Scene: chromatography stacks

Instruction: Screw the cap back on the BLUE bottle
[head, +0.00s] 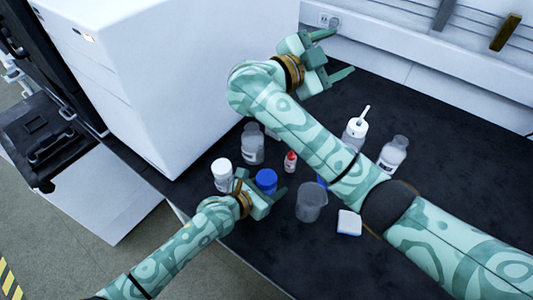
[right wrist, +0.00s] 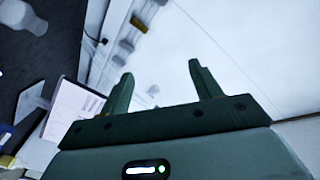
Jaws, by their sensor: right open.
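A blue-topped round item (head: 266,180) stands on the dark bench in the head view; I cannot tell whether it is the blue bottle's cap or the bottle itself. My left gripper (head: 261,187) is beside it with its fingers apart, one on each side of the blue top; contact is not clear. Another bit of blue (head: 321,182) shows at the edge of my right forearm, mostly hidden. My right gripper (head: 340,54) is open and empty, raised near the back wall. Its spread fingers also show in the right wrist view (right wrist: 163,82), with nothing between them.
Near the left gripper are a white-capped bottle (head: 222,172), a clear bottle (head: 252,145), a small red-topped bottle (head: 290,162) and a beaker (head: 311,203). A wash bottle (head: 355,132), another clear bottle (head: 393,153) and a white-blue block (head: 349,222) stand farther right. A white cabinet (head: 190,70) rises at left.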

